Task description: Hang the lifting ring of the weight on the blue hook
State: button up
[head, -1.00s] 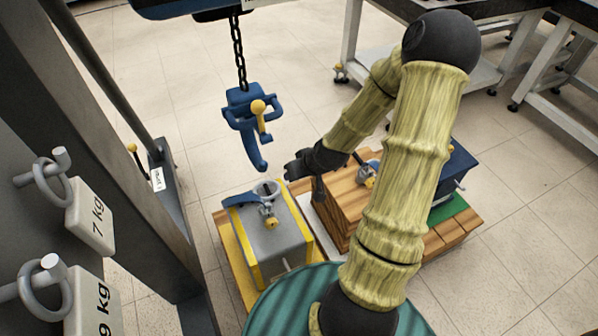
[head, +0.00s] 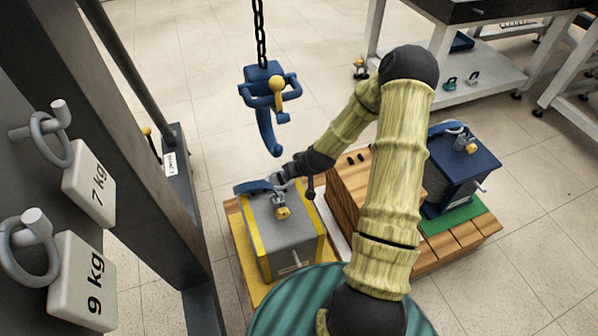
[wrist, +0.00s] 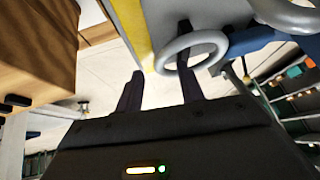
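The blue hook (head: 268,132) hangs from a chain, its tip above and behind the grey weight. The grey, yellow-edged weight (head: 285,238) stands upright on a yellow base. My gripper (head: 284,177) is at the top back of this weight, below the hook. In the wrist view, my gripper (wrist: 160,88) has its two dark fingers apart. The grey lifting ring (wrist: 163,56) overlaps the right finger. I cannot tell whether that finger passes through the ring. The ring is small and partly covered by my gripper in the head view.
A wooden block (head: 345,200) stands right of the weight. A second, blue weight (head: 462,180) stands on a green mat (head: 448,219) farther right. A dark post (head: 150,180) and hanging 7 kg (head: 90,195) and 9 kg (head: 82,280) plates are at left. Tables stand at back right.

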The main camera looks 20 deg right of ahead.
jog(key=shift+w+f, duration=0.25)
jog(key=shift+f, duration=0.1)
grip_shut()
jog(key=shift+r, duration=0.1)
jog(key=shift+r+p, duration=2.4)
jog(key=shift+r, duration=0.45)
jog(key=shift+s+r, duration=0.1)
jog(key=shift+r, duration=0.1)
